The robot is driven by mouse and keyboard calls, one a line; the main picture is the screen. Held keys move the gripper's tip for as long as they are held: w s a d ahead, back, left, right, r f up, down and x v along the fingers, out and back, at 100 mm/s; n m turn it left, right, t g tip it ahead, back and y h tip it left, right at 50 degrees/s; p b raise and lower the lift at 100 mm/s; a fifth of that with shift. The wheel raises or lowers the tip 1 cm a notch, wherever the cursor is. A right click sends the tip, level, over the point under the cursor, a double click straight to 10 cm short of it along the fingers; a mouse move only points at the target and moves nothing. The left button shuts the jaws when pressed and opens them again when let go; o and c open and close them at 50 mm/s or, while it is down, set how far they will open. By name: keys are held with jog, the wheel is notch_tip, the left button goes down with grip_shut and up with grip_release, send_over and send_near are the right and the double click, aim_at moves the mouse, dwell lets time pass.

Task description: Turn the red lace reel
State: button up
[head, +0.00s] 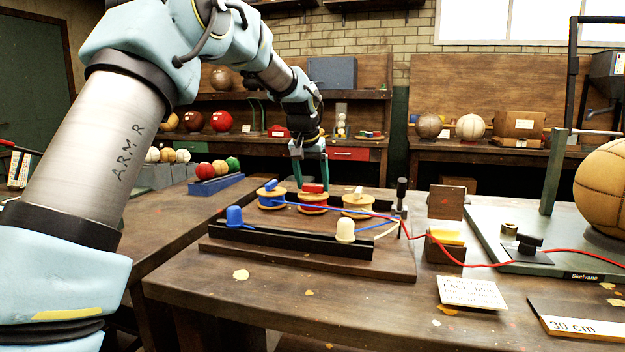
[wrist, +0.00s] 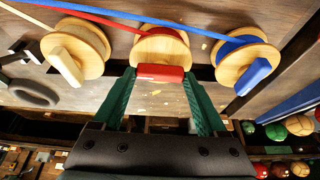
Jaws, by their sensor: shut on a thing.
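The red lace reel (head: 313,198) is the middle one of three wooden reels on a dark board. It has a pale wooden disc, red lace and a red bar handle (wrist: 160,74) on top. The red lace (wrist: 95,14) runs off from the reel to the left in the wrist view. The reel's underside is hidden.
The blue reel (head: 271,201) and white reel (head: 357,202) stand close on either side, each with its own handle. Blue and white domed posts (head: 235,216) stand in front.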

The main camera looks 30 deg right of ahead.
jog(key=m+p, duration=0.1)
jog(key=m, duration=0.1)
jog(key=m+g+p, duration=0.1)
jog(key=m+p, duration=0.1)
jog(key=m+h+p, duration=0.1)
jog(key=p, duration=0.1)
jog(key=shift+w+a+r+m+g, duration=0.1)
jog(key=shift+w+r+m+g, duration=0.15)
jog(key=shift+m+g, duration=0.15)
jog(key=m+g+p, duration=0.2)
jog(key=m+p, duration=0.1)
jog(key=m, duration=0.2)
jog(key=shift+f+p, duration=0.15)
jog(key=shift+p, duration=0.25)
jog(key=o, duration=1.3)
jog(key=shift+f, duration=0.1)
jog(key=b+v, duration=0.1)
jog(key=v, duration=0.9)
jog(key=shift+a+r, duration=0.15)
jog(key=shift+r, duration=0.25)
jog(key=shift+w, duration=0.1)
